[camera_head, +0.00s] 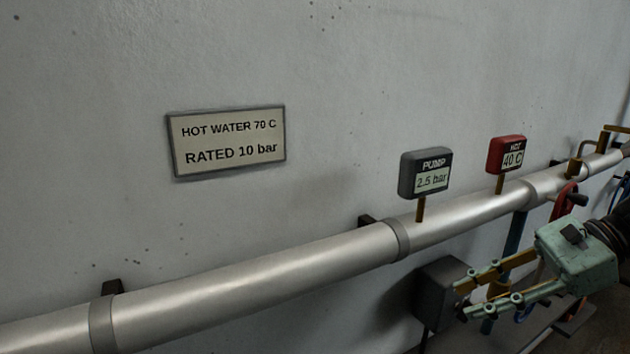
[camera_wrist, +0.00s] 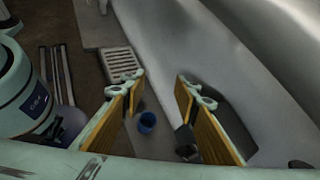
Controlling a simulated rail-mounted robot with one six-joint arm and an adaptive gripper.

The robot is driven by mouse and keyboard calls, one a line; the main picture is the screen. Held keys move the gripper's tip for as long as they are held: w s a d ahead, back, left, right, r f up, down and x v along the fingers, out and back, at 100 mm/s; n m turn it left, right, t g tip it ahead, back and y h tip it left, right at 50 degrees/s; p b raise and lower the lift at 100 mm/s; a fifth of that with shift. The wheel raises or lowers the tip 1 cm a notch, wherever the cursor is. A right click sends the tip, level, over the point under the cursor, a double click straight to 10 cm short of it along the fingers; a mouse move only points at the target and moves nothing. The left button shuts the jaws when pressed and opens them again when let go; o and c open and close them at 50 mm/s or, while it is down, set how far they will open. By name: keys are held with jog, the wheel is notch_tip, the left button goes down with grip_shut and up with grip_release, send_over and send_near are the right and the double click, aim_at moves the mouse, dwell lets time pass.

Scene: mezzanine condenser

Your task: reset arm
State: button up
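My gripper (camera_head: 462,300) is at the lower right of the head view, in front of the pipe and pointing left. Its two yellow-padded fingers are spread apart with nothing between them. In the wrist view my gripper (camera_wrist: 160,85) also shows open, with a clear gap between the fingertips. A blue cup-like object (camera_wrist: 147,122) shows between the fingers in the wrist view, lower down and apart from them.
A large silver pipe (camera_head: 270,279) runs along the wall. A grey pump gauge (camera_head: 425,174) reading 2.5 bar and a red gauge (camera_head: 506,154) reading 40 C stand on it. A dark grey box (camera_head: 437,290) is beside my fingertips. A floor grate (camera_wrist: 121,61) shows below.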

jog(key=s+a+r+n+h+b, duration=0.1)
jog(key=s+a+r+n+h, duration=0.1)
jog(key=s+n, duration=0.3)
jog(key=s+a+r+n+t+h+b, duration=0.1)
jog(key=s+a+r+n+h, duration=0.2)
jog(key=s, duration=0.8)
jog(key=s+a+r+n+t+h+b, duration=0.1)
jog(key=s+a+r+n+h, duration=0.1)
jog(key=s+a+n+h, duration=0.3)
jog(key=shift+s+r+n+h, duration=0.3)
jog(key=shift+s+n+h, duration=0.2)
jog(key=shift+s+n, duration=1.55)
jog(key=shift+w+a, duration=0.1)
jog(key=shift+w, duration=0.05)
dwell(3.7)
